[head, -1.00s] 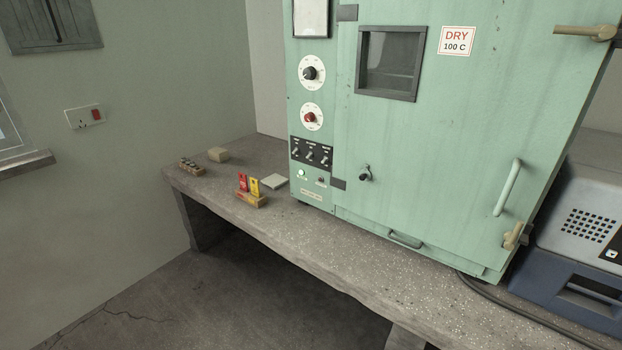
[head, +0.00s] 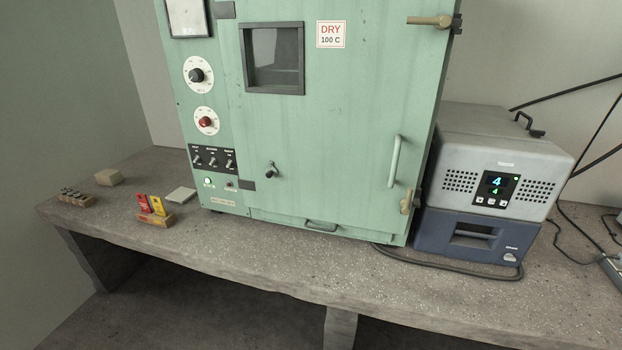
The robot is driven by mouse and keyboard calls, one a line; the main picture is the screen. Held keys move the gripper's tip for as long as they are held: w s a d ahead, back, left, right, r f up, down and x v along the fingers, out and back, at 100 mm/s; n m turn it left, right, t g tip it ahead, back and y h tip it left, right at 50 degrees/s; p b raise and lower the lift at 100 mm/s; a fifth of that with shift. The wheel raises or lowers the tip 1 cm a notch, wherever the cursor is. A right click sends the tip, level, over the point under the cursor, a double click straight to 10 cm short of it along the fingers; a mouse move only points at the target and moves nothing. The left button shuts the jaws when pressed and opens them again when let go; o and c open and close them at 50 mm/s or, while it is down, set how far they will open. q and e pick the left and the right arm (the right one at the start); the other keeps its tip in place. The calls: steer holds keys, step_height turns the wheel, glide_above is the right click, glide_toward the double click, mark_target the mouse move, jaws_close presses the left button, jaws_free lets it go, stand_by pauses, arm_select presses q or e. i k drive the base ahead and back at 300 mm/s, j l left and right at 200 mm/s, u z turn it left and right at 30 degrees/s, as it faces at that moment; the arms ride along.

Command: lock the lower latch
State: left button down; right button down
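The green oven (head: 330,150) stands on the concrete bench with its door closed. The lower latch (head: 407,202) is a small tan lever at the lower right edge of the door, and it points steeply up and down. The upper latch (head: 430,21) is a tan lever at the upper right edge, lying about level across the door edge. A pale green vertical handle (head: 394,161) is on the door above and left of the lower latch. Neither of my grippers is in view.
A grey and blue unit (head: 492,190) with a lit display stands close to the oven's right side, near the lower latch. A black cable (head: 450,268) runs along the bench front. Red and yellow tags (head: 152,206) stand in a wooden block at left.

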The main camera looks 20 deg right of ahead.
mark_target(408, 198)
steer(key=z, duration=1.3)
